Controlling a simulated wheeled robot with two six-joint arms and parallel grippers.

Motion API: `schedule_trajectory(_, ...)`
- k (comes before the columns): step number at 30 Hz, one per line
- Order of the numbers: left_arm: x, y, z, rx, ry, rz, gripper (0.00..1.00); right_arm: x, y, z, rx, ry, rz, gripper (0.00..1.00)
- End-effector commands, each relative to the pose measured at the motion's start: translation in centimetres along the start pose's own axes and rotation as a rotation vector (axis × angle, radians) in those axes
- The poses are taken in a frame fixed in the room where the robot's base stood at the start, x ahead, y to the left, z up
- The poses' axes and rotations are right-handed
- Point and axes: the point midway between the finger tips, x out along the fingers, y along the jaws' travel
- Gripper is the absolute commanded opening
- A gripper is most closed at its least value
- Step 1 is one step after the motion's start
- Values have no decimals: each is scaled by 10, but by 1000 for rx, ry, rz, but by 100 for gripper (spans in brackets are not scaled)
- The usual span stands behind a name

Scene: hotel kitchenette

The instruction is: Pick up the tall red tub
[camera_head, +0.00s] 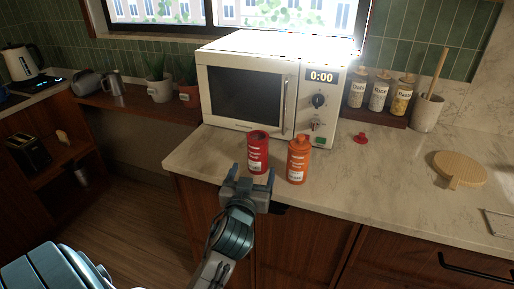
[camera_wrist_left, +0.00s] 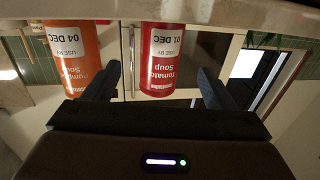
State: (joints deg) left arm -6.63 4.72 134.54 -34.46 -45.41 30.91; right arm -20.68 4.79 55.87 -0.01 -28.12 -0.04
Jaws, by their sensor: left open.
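The tall red tub (camera_head: 258,153) stands upright on the counter in front of the microwave. Its label reads Tomato Soup in the left wrist view (camera_wrist_left: 160,62), where it appears upside down. An orange tub (camera_head: 298,160) stands just right of it in the head view; it also shows in the left wrist view (camera_wrist_left: 75,58). My left gripper (camera_head: 250,172) is open and empty, close in front of the red tub at the counter's front edge. In the left wrist view its fingers (camera_wrist_left: 157,84) point toward the red tub, which lies between them in the picture. My right gripper does not show.
A white microwave (camera_head: 245,97) stands close behind the tubs. A small red object (camera_head: 361,138) lies to the right. A round wooden board (camera_head: 460,168) and a rack of jars (camera_head: 378,115) are farther right. The counter (camera_head: 385,185) right of the orange tub is mostly clear.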

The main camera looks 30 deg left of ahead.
Motion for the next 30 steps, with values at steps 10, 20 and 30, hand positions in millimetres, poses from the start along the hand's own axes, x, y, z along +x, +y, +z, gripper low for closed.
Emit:
schedule_trajectory(10,48,0,-1,3,0,-1,78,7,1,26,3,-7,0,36)
schedule_trajectory(20,75,0,-4,4,0,-1,78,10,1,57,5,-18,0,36)
schedule_trajectory(30,102,0,-2,2,-1,0,78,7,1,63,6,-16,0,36)
